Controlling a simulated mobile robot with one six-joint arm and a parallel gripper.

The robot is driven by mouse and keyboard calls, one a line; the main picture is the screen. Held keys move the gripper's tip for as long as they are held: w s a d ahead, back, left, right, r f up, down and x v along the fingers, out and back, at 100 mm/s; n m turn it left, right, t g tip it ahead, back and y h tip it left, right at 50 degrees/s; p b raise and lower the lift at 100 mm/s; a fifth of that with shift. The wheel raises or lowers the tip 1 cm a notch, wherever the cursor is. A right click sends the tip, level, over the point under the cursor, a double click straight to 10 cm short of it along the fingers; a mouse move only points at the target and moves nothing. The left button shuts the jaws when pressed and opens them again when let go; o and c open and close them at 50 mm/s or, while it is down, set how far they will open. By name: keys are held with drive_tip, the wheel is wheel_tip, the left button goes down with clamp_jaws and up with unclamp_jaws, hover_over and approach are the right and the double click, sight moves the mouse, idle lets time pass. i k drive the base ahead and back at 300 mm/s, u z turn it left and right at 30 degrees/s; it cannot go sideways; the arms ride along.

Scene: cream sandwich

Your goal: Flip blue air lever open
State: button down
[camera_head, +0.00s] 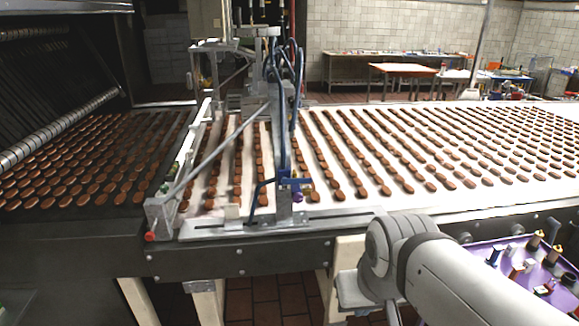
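A small blue piece that looks like the air lever (294,182) sits low on the upright metal post of the machine, above the front rail of the conveyor. Blue air hoses run down the post beside it. At this size I cannot tell which way the lever is turned. My grey arm enters from the lower right, and its bulky joint is in front of the conveyor's front edge, below and right of the lever. My gripper's fingers do not show, and nothing of mine touches the lever.
The conveyor (480,196) carries rows of brown biscuits to the right. A metal frame with a slanted bar (222,150) spans the belt left of the post. A purple tray (487,262) with small items is at the lower right. Tables stand far behind.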

sight(285, 180)
drive_tip(key=u, duration=0.15)
drive_tip(key=i, duration=1)
drive_tip(key=z, duration=0.05)
